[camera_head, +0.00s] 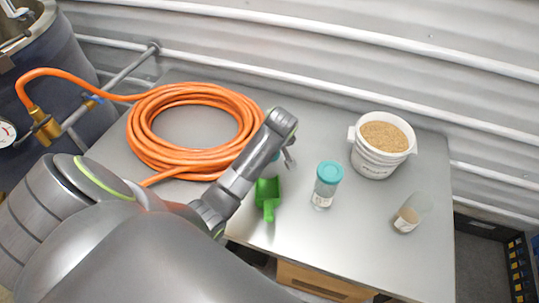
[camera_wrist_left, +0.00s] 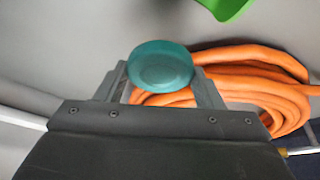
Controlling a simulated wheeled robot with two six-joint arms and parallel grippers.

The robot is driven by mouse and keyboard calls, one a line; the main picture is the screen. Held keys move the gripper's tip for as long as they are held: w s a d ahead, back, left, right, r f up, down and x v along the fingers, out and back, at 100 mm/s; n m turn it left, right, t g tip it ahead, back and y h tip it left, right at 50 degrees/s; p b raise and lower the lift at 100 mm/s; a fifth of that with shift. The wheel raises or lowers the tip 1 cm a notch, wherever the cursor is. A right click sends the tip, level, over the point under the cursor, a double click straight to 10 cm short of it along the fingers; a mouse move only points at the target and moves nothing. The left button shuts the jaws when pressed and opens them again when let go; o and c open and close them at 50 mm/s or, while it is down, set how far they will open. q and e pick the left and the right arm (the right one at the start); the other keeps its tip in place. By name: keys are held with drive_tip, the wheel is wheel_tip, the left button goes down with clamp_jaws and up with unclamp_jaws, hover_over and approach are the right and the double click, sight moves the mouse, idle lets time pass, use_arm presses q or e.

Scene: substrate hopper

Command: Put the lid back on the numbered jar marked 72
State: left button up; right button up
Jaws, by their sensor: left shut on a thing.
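My left gripper (camera_wrist_left: 160,82) is shut on a round teal lid (camera_wrist_left: 160,65), which shows between its fingers in the left wrist view. In the head view my left gripper (camera_head: 288,155) is above the table beside the hose, and its own arm mostly hides the lid. A clear jar without a lid (camera_head: 411,211) stands at the right of the table, with some beige content low in it. Another jar (camera_head: 326,188) with a teal lid on it stands between my gripper and the open jar. The numbers on the jars are too small to read. My right gripper is out of view.
A white bucket (camera_head: 377,161) of tan grain stands at the back right of the metal table (camera_head: 345,258). A green scoop (camera_head: 268,196) lies near my left gripper. A coiled orange hose (camera_head: 160,168) fills the table's left side. The front right of the table is clear.

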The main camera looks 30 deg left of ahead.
use_arm(q)
drive_tip(key=shift+r, duration=1.7)
